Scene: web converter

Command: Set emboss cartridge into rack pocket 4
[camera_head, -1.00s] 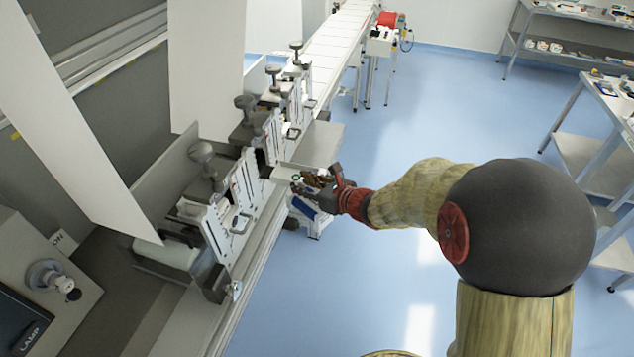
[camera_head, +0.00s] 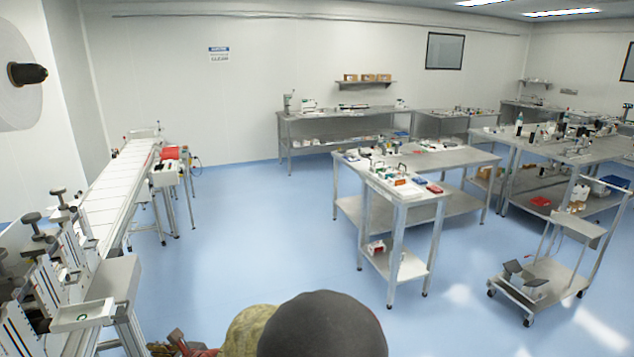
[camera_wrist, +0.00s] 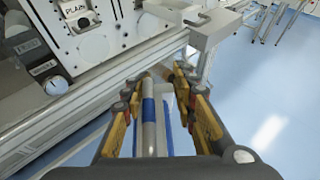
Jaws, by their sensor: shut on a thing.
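In the wrist view my gripper (camera_wrist: 156,82) has its yellow and black fingers on both sides of a grey cylinder with a blue band (camera_wrist: 149,108). I take this to be the emboss cartridge, shut between the fingers. Its far end is partly hidden by the fingers. In the head view only the red part of my arm near the gripper shows at the bottom edge; the fingers and cartridge are not clear there. I cannot pick out the rack or pocket 4 in either view.
The web line (camera_head: 112,190) runs along the left, with upright station plates (camera_head: 60,262) and a grey bracket (camera_wrist: 212,30) close to my gripper. Blue floor (camera_head: 265,235) is open in the middle. Steel tables (camera_head: 440,160) stand beyond, and a cart (camera_head: 545,285) stands at right.

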